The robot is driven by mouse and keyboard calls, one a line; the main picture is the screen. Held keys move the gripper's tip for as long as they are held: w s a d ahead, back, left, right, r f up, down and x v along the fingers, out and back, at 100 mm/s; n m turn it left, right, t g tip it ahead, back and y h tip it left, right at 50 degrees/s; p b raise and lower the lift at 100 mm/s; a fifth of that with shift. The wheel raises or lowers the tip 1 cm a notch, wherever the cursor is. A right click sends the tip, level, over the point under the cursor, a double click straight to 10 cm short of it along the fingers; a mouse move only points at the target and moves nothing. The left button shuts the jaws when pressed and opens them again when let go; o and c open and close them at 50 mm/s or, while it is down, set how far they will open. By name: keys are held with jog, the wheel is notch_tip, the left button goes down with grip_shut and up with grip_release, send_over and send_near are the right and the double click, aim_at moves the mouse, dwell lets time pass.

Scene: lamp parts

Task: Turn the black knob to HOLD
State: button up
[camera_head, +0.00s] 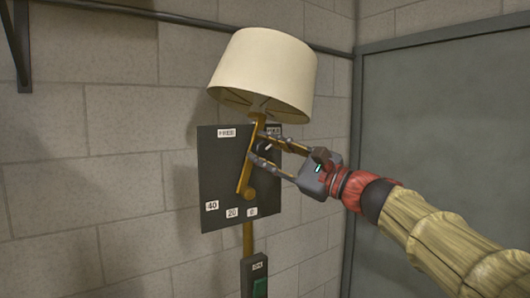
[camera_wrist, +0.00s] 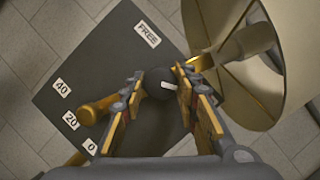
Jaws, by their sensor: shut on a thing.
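The black knob (camera_wrist: 157,80) sits on the dark panel (camera_wrist: 95,55) between my fingertips. A short white mark on the knob points right in the wrist view, away from the FREE label (camera_wrist: 147,33). My gripper (camera_wrist: 160,77) is shut on the knob, one finger on each side. In the head view my gripper (camera_head: 257,148) reaches the panel (camera_head: 217,165) from the right, and its fingers partly hide the knob. The HOLD label (camera_head: 273,129) is at the panel's upper right, partly covered and hard to read. It does not show in the wrist view.
A brass lamp arm (camera_head: 246,178) slants up across the panel beside my fingers to a cream shade (camera_head: 265,70) above. Labels 40 (camera_head: 212,205), 20 and 0 lie along the panel's lower edge.

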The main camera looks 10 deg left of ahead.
jog(key=shift+w+f, duration=0.1)
jog(key=shift+f, duration=0.05)
jog(key=o, duration=1.2)
jog(key=shift+c, duration=0.2)
jog(key=v, duration=1.2)
